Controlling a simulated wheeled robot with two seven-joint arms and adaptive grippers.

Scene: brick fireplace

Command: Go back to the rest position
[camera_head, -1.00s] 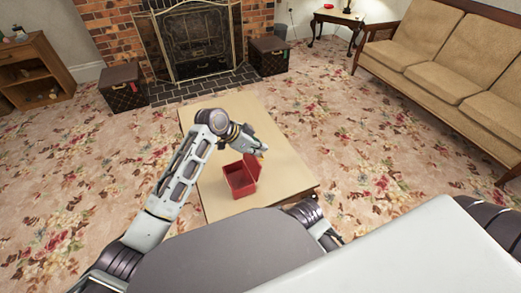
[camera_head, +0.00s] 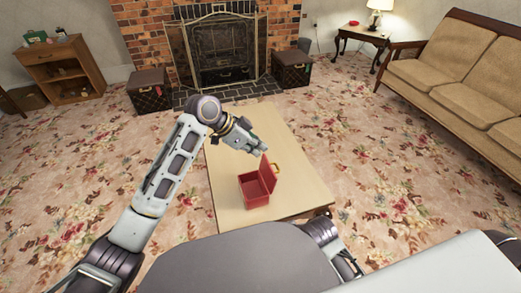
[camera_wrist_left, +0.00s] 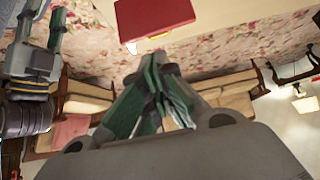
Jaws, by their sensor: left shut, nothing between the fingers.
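A red box (camera_head: 254,191) stands on the pale wooden table with its lid raised on the right side. A yellow handle shows on the lid. The red lid also shows at the top of the left wrist view (camera_wrist_left: 155,18). My left gripper (camera_head: 262,148) is above the table, just beyond the raised lid and apart from it. Its green fingers (camera_wrist_left: 155,85) are shut and empty in the left wrist view. Part of my right arm (camera_head: 335,250) shows at the lower right of the head view.
The low table (camera_head: 295,175) is otherwise bare. A brick fireplace (camera_head: 222,48) with dark trunks (camera_head: 150,90) on both sides is at the back. A tan sofa (camera_head: 460,75) stands at right, a wooden cabinet (camera_head: 62,70) at left. Flowered carpet surrounds the table.

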